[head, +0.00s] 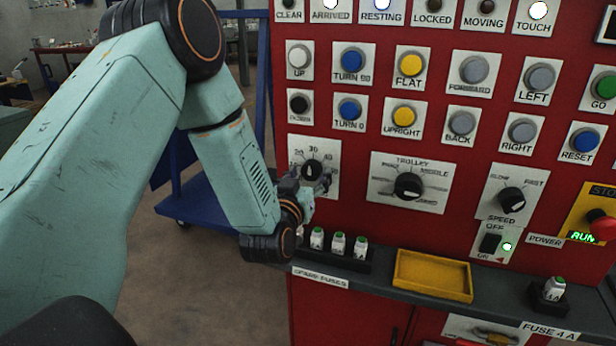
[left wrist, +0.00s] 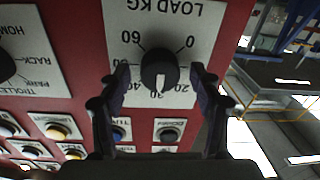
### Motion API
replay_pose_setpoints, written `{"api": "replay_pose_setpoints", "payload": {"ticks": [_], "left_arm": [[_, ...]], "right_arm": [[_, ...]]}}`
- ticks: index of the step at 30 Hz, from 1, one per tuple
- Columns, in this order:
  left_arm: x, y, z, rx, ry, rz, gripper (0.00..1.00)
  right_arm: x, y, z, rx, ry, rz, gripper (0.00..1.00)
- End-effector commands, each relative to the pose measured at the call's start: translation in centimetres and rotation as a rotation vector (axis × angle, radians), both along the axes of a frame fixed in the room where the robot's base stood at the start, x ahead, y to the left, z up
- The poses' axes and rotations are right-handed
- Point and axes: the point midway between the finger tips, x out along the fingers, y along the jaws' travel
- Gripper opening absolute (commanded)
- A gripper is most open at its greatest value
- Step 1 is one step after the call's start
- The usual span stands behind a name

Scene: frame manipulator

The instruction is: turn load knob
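The load knob (head: 312,169) is a round black knob on a white dial plate at the left of the red panel. In the left wrist view, the knob (left wrist: 160,68) shows upside down under the words LOAD KG, its white mark pointing at or close to 30. My left gripper (head: 308,184) is at the dial, partly covering its lower right. In the left wrist view, my left gripper (left wrist: 160,74) is open, with one finger on each side of the knob and a visible gap on both sides. My right gripper is not in view.
A trolley knob (head: 408,186) and a speed knob (head: 511,200) sit to the right. Push buttons fill the panel above. Spare fuses (head: 338,243) stand on the ledge just below my gripper, beside a yellow tray (head: 433,274). A red stop button (head: 602,226) is at the far right.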

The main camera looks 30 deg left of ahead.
Motion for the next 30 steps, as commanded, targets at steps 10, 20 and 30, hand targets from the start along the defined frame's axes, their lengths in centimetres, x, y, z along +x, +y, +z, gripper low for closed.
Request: {"api": "replay_pose_setpoints", "payload": {"ticks": [10,20,30], "left_arm": [[-0.04,0.00,-0.01,0.000,0.000,0.000,0.34],[-0.03,-0.01,-0.02,0.000,0.001,0.000,0.10],[-0.05,0.00,0.04,0.074,0.019,0.000,0.10]], "right_arm": [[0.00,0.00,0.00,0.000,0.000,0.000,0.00],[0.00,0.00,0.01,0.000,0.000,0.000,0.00],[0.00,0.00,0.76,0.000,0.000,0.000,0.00]]}}
